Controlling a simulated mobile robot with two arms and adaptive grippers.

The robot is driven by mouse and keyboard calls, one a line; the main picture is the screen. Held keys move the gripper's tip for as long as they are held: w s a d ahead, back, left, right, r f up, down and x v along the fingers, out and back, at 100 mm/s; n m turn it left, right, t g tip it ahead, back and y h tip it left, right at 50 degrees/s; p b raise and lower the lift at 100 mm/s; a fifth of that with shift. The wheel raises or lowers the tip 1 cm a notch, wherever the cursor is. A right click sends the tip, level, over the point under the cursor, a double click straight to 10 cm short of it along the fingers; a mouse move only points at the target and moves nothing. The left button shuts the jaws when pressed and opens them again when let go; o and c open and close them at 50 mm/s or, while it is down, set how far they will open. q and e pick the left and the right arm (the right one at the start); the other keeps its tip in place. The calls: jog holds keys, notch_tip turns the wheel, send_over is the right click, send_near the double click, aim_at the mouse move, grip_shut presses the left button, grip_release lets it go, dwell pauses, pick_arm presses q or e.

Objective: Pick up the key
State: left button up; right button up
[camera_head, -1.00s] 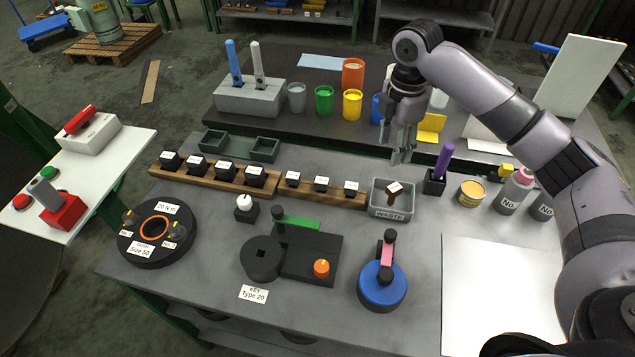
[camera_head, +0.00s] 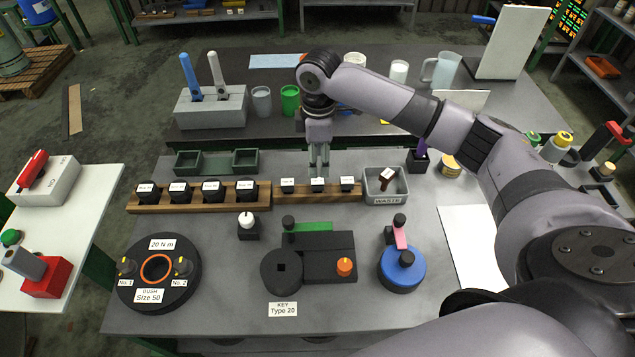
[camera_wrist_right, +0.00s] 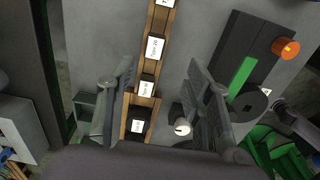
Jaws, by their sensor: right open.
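Three small black blocks with white labels, likely the keys, stand in a row on a short wooden rack: left (camera_head: 288,185), middle (camera_head: 318,184) and right (camera_head: 347,184). My right gripper (camera_head: 319,165) is open, fingers down, just above and behind the middle block. In the right wrist view my right gripper (camera_wrist_right: 160,68) straddles the rack, with small blocks (camera_wrist_right: 154,48) between and beyond its fingers. No block is held. A "KEY Type 20" sign (camera_head: 283,309) lies before a black fixture (camera_head: 328,262). My left gripper is not in view.
A longer rack (camera_head: 204,205) with larger black blocks adjoins on the left. The grey WASTE bin (camera_head: 385,198) stands close on the right with an item in it. A white-topped knob (camera_head: 246,222) and a blue round fixture (camera_head: 402,272) stand in front.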

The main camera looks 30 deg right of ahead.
aim_at(318, 181)
notch_tip(318, 181, down, 4)
jog(key=shift+w+a+r, duration=0.1)
jog(key=shift+a+r, duration=0.05)
jog(key=shift+r, duration=0.05)
jog(key=shift+f+p, duration=0.15)
jog(key=shift+p, duration=0.15)
jog(key=shift+f, duration=0.3)
jog(key=f, duration=0.1)
jog(key=f+p, duration=0.1)
jog(key=f, duration=0.1)
jog(key=shift+w+d+f+p, duration=0.2)
jog(key=shift+w+f+p, duration=0.1)
jog(key=shift+f+p, duration=0.05)
jog(key=shift+f, duration=0.45)
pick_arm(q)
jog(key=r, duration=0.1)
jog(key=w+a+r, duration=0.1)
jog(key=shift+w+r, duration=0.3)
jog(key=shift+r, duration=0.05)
pick_arm(e)
jog(key=shift+c, duration=0.7)
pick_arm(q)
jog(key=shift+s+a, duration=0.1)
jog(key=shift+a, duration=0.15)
pick_arm(e)
grip_shut()
